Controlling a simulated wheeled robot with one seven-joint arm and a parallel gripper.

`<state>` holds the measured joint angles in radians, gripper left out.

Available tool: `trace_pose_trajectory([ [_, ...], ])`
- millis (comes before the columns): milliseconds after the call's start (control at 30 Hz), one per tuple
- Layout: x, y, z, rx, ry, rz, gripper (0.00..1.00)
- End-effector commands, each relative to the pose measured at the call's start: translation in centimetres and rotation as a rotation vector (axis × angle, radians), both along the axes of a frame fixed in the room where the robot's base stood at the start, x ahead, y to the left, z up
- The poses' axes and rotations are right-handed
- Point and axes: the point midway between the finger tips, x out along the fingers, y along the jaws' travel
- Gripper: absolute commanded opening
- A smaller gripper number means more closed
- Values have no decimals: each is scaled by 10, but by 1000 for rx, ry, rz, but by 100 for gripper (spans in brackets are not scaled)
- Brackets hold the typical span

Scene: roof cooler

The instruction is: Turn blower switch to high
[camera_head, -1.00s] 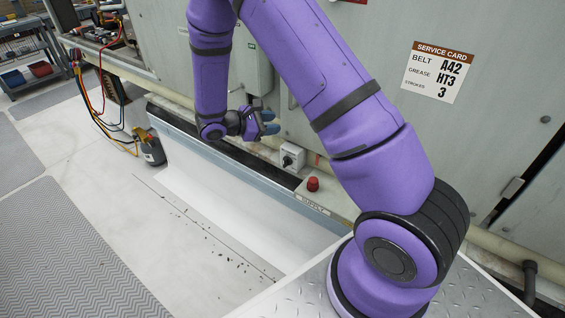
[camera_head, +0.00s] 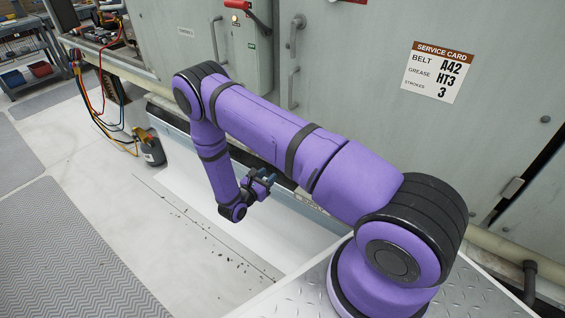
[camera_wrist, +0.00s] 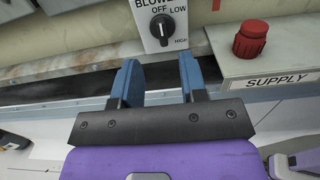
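The blower switch (camera_wrist: 162,27) is a white plate with a black rotary knob (camera_wrist: 161,26), at the top middle of the wrist view. Its labels read OFF above, LOW at upper right and HIGH at lower right. A light mark on the knob's upper part appears to point toward OFF. In the head view the switch is hidden behind my arm. My gripper (camera_wrist: 157,70) has two blue fingers set apart with nothing between them. The knob lies ahead of the gap, apart from the fingertips. In the head view my gripper (camera_head: 266,181) hangs low beside the cabinet ledge.
A red knob (camera_wrist: 250,38) stands on a ledge with a SUPPLY label (camera_wrist: 283,80), right of the switch. The cabinet (camera_head: 370,70) carries a service card (camera_head: 438,72) and handles.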

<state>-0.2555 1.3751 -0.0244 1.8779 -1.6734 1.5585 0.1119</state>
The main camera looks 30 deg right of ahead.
Motion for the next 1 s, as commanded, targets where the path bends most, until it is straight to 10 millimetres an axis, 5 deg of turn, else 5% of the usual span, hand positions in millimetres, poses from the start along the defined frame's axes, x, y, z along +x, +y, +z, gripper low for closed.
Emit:
trace_pose_trajectory([
  [500,28,-78,1,1,-2,-4,39],
  [1000,33,-91,1,0,-1,-3,37],
])
